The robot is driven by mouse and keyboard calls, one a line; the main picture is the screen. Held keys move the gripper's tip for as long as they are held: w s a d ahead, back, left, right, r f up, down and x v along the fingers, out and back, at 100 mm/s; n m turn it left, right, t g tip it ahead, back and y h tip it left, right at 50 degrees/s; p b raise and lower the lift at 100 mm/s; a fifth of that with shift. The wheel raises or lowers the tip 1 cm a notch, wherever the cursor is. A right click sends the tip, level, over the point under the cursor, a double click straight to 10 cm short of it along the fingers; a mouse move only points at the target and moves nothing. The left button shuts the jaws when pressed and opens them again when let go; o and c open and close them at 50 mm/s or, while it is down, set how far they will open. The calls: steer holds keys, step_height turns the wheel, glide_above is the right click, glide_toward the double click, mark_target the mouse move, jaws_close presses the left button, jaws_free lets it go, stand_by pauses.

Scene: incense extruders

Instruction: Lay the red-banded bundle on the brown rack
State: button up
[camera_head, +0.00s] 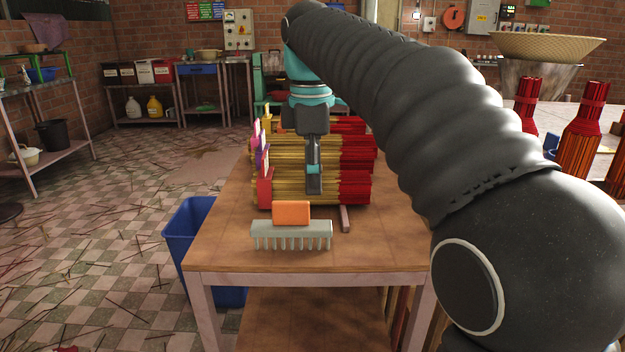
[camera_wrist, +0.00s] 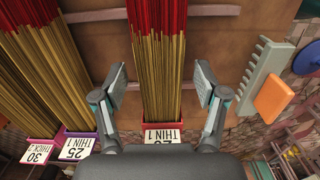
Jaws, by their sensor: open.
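The red-banded bundle (camera_wrist: 157,60) of tan sticks with red ends lies between my fingers in the wrist view. Its red end piece (camera_wrist: 170,126) carries a white label reading THIN 1, its number partly hidden. In the head view the bundle (camera_head: 290,193) is the nearest in the row, with its red end piece (camera_head: 265,193) at left. My gripper (camera_wrist: 160,82) is open around it, with gaps on both sides; it also shows in the head view (camera_head: 314,188). A pale brown rail (camera_head: 345,218) sticks out under the bundles; I cannot tell whether it belongs to the brown rack.
Other bundles with purple (camera_wrist: 77,147) and magenta (camera_wrist: 40,152) end pieces lie alongside. A grey comb-like tool (camera_head: 291,235) and an orange block (camera_head: 291,212) lie on the table (camera_head: 375,252) in front. A blue bin (camera_head: 187,232) stands at its left.

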step_height(320, 180, up, 10)
steer(key=p, duration=0.3)
steer(key=shift+a, duration=0.15)
